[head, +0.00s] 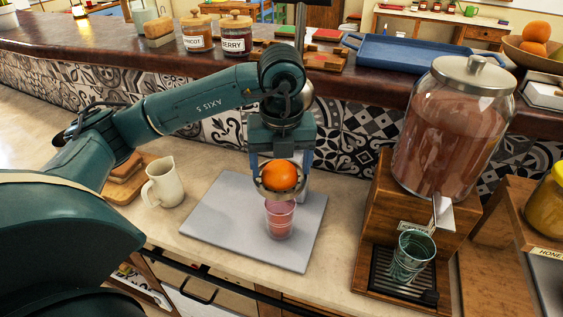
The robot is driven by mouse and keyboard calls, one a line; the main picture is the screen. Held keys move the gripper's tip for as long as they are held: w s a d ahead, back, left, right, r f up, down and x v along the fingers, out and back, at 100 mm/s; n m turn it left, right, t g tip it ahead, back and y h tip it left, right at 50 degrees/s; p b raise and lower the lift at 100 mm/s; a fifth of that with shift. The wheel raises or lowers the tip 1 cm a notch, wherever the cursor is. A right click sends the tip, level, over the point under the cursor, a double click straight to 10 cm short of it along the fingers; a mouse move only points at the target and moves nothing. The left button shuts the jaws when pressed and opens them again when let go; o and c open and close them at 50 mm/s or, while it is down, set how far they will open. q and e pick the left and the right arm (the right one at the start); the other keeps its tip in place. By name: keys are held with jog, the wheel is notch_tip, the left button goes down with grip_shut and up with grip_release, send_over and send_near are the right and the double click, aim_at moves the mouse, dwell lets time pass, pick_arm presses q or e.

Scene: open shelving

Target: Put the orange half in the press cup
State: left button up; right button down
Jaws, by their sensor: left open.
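An orange half (281,175) sits rounded side up in the metal press cup (262,190), whose rim shows around its lower edge. My left gripper (279,160) points down right above the orange half, with its fingers apart on either side. I cannot tell whether the fingers touch the fruit. My left arm hides most of the press behind it. My right gripper is out of the picture.
A glass with pink juice (280,222) stands under the cup on a grey board (215,215). A cream jug (165,183) is to the left. A large drink dispenser (445,135) with a green glass (411,255) stands to the right. A raised counter runs behind.

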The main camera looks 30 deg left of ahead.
aim_at(280, 174)
pick_arm(q)
jog(key=shift+a, duration=0.1)
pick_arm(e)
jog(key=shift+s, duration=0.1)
pick_arm(q)
jog(key=shift+r, duration=0.25)
notch_tip(280, 174, up, 12)
jog(key=s+p, duration=0.1)
jog(key=shift+s+d+f+p, duration=0.15)
jog(key=shift+d+p, duration=0.15)
jog(key=shift+d, duration=0.15)
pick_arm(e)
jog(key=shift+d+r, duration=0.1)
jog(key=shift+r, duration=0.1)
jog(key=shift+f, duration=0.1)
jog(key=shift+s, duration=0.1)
